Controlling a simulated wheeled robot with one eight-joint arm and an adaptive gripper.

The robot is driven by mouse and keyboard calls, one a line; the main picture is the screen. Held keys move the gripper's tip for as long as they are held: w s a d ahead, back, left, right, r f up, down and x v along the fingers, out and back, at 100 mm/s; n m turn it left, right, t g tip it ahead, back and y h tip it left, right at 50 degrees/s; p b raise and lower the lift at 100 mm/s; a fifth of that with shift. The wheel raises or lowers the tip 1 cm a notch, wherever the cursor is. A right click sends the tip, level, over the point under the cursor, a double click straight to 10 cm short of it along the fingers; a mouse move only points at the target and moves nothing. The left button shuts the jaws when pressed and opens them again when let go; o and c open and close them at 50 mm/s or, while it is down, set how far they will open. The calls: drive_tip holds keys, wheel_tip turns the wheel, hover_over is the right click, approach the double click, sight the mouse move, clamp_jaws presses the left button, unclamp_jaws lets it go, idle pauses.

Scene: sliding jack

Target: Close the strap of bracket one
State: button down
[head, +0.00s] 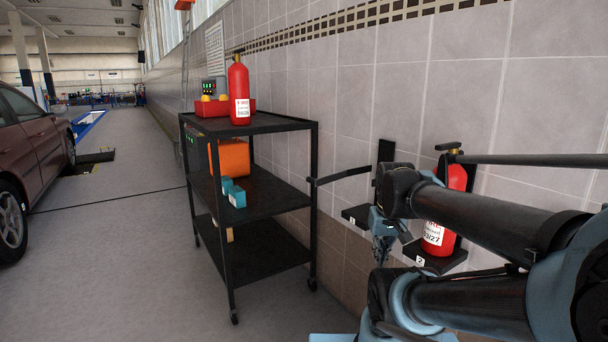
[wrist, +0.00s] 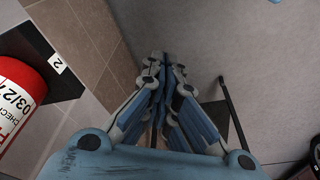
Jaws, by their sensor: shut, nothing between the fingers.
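Bracket one is a black wall bracket with a back plate (head: 386,152) and a small shelf marked 1 (head: 352,215). No extinguisher shows on it. Its strap (head: 343,176) is a thin dark bar standing out to the left from the back plate, swung open. My gripper (head: 383,260) is shut and empty, pointing down, in front of the right part of bracket one's shelf in the head view and below the strap's level. My arm hides part of the bracket. In the wrist view the fingers (wrist: 163,62) are together above the floor.
Bracket two (head: 437,262) holds a red extinguisher (head: 434,232) close right of my gripper; both show at left in the wrist view (wrist: 62,85). A black cart (head: 270,122) carrying another extinguisher (head: 239,88) stands left of bracket one. Open floor (head: 130,260) lies further left.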

drive_tip(key=w+a+r+n+y, duration=0.1)
drive_tip(key=w+a+r+n, duration=0.1)
drive_tip(key=w+a+r, duration=0.55)
drive_tip(key=w+a+r+n, duration=0.2)
drive_tip(key=w+r, duration=0.3)
drive_tip(key=w, duration=0.6)
drive_tip(key=w+a+r+n+y, duration=0.1)
drive_tip(key=w+a+r+n, duration=0.1)
drive_tip(key=w+a+r, duration=0.45)
drive_tip(key=w+a+r+n, duration=0.2)
drive_tip(key=w+a, duration=0.4)
drive_tip(key=w, duration=0.7)
wheel_tip(320, 180, down, 9)
drive_tip(key=shift+s, duration=0.3)
drive_tip(key=shift+a, duration=0.15)
